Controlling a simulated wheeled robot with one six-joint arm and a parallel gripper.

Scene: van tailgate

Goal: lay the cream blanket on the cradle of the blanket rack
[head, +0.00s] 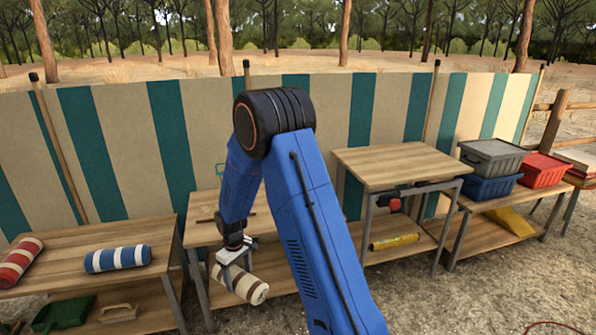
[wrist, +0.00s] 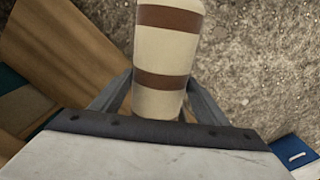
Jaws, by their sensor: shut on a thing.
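The cream blanket (head: 252,290) is a roll with brown stripes. My gripper (head: 234,266) is shut on it and holds it tilted, in front of the middle table. In the wrist view the cream blanket (wrist: 168,55) sits between the two fingers of my gripper (wrist: 160,98) and extends away from them, with pale ground and a wooden board beyond. The blanket rack and its cradle are not clearly seen; a thin dark bar and a bit of teal frame show on the middle table, partly behind my arm.
A blue-striped roll (head: 118,258) and a red-striped roll (head: 19,262) lie on the left table (head: 80,247). The right-hand table (head: 392,160) has a bare top. Grey, blue and red crates (head: 545,170) stand farther right. A striped windbreak closes off the back.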

